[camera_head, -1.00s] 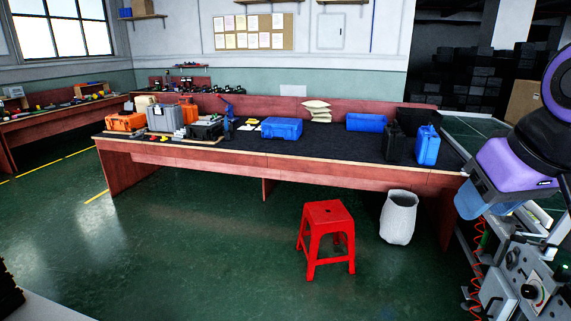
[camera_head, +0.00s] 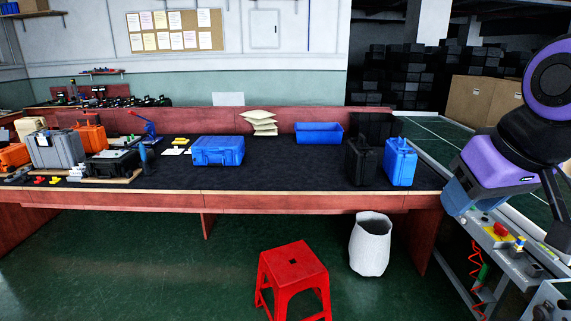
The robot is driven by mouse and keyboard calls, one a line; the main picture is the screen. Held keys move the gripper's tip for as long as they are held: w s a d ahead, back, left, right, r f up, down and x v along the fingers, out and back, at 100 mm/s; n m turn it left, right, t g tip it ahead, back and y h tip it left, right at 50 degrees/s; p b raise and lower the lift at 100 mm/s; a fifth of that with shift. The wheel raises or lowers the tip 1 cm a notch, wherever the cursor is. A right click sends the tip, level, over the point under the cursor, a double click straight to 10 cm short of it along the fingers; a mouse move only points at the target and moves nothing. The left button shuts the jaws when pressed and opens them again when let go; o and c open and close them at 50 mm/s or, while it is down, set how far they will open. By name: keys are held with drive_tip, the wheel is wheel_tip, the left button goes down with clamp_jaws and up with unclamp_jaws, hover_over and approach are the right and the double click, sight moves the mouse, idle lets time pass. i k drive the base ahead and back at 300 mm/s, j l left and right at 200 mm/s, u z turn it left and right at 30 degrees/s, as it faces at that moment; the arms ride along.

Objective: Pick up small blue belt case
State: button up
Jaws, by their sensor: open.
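I cannot tell which case is the task's small blue belt case. A blue case (camera_head: 217,151) lies flat on the dark top of the long red-brown workbench (camera_head: 290,202), left of middle. Another blue case (camera_head: 401,163) stands upright near the bench's right end, beside a black case. My purple and black arm reaches in at the right edge, over the grey equipment. Part of a blue shape (camera_head: 455,198) shows under my arm's purple link; I cannot tell whether it is part of my arm. My gripper's fingers are not visible.
A blue bin (camera_head: 319,133), a black case (camera_head: 361,161) and stacked pale bags (camera_head: 261,122) are on the bench. A red stool (camera_head: 293,275) and white waste bin (camera_head: 371,245) stand before it. Green belt (camera_head: 445,132) runs at right; floor at left is clear.

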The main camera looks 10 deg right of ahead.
sight(399, 161)
drive_tip(key=i+l+z, duration=0.15)
drive_tip(key=i+z, duration=0.25)
drive_tip(key=i, duration=0.15)
drive_tip(key=i+z, duration=0.35)
drive_tip(key=i, duration=0.25)
drive_tip(key=i+j+z, duration=0.15)
drive_tip(key=i+z, duration=0.25)
drive_tip(key=i, duration=0.15)
drive_tip(key=i+l+u, duration=0.15)
drive_tip(key=i, duration=0.35)
drive_tip(key=i+l+u, duration=0.15)
drive_tip(key=i, duration=0.3)
drive_tip(key=i+l+u, duration=0.15)
drive_tip(key=i, duration=0.35)
